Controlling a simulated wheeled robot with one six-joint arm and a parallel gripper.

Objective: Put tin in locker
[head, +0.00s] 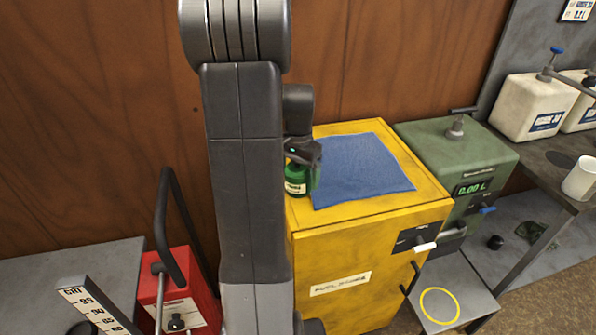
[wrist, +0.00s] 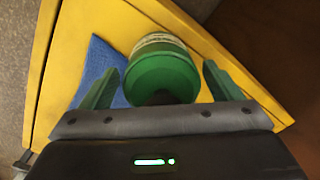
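The green tin (head: 298,180) with a pale label is at the left part of the yellow locker's top (head: 425,200), partly hidden behind my arm in the head view. My gripper (head: 302,156) is right at the tin. In the wrist view the tin (wrist: 163,72) sits between the two fingers of my gripper (wrist: 160,84), with a visible gap on each side. The fingers are apart and do not appear to touch it. The locker's front looks shut; it has a dark latch plate with a white-ended lever (head: 424,247) and a black handle (head: 410,278).
A blue cloth (head: 360,170) lies on the locker top beside the tin. A green dispenser (head: 460,155) stands right of the locker, above a low step with a yellow ring (head: 440,306). A red can (head: 178,290) stands left. White jugs (head: 535,108) are at the far right.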

